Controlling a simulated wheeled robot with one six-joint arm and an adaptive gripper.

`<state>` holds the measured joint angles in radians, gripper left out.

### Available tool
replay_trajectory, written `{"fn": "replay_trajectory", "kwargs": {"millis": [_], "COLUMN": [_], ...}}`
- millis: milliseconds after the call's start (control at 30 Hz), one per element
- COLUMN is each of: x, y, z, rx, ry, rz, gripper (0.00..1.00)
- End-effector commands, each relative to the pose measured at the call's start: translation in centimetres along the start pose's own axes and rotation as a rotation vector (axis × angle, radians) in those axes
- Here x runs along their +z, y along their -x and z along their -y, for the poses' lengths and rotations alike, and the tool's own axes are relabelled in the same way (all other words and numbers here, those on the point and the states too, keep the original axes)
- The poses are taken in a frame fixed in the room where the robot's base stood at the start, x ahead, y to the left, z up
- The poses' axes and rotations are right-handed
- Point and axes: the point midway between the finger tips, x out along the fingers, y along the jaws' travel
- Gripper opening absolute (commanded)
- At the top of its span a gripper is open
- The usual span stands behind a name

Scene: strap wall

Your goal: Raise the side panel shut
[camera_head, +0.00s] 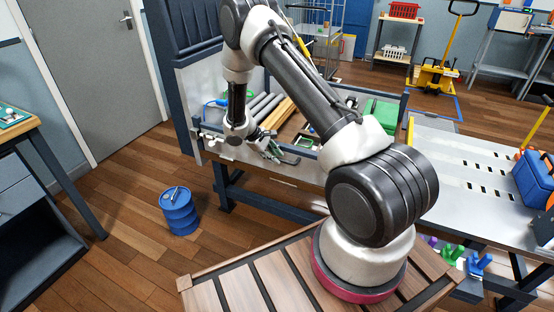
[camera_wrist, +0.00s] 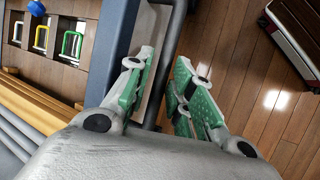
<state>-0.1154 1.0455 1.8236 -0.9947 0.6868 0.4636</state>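The side panel appears to be the pale grey panel (camera_head: 312,176) hanging down along the front of the bench, below the dark frame. In the wrist view a pale panel strip (camera_wrist: 152,28) and a dark bar (camera_wrist: 176,32) run beside the blue-grey bench rail (camera_wrist: 112,38). My gripper (camera_head: 283,153) is at the bench's front edge, pointing down. In the wrist view its green-padded fingers (camera_wrist: 162,75) stand apart, with the dark bar showing in the gap. I cannot tell whether either finger touches the bar or panel.
Grey pipes and wooden bars (camera_head: 276,112) lie on the bench, with a green box (camera_head: 384,114) to their right. A blue drum (camera_head: 179,212) stands on the floor at left. A slotted metal table (camera_head: 455,160) is at right. Floor between drum and bench is clear.

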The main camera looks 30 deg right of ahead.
Motion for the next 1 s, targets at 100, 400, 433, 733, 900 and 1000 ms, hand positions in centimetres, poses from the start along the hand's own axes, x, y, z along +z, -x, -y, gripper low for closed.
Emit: {"fn": "replay_trajectory", "kwargs": {"millis": [100, 400, 433, 733, 900, 1000], "x": [-0.1, -0.1, -0.1, 0.0, 0.0, 0.0], "y": [3.0, 8.4, 8.6, 9.3, 9.3, 9.3], "z": [-0.1, -0.1, -0.1, -0.1, -0.1, -0.1], "rx": [0.003, 0.001, 0.002, 0.0, 0.0, 0.0], "ry": [0.0, -0.002, -0.001, -0.001, -0.001, 0.0], "rz": [-0.004, -0.002, -0.001, 0.001, 0.001, 0.001], "gripper": [0.23, 0.23, 0.23, 0.23, 0.23, 0.23]}}
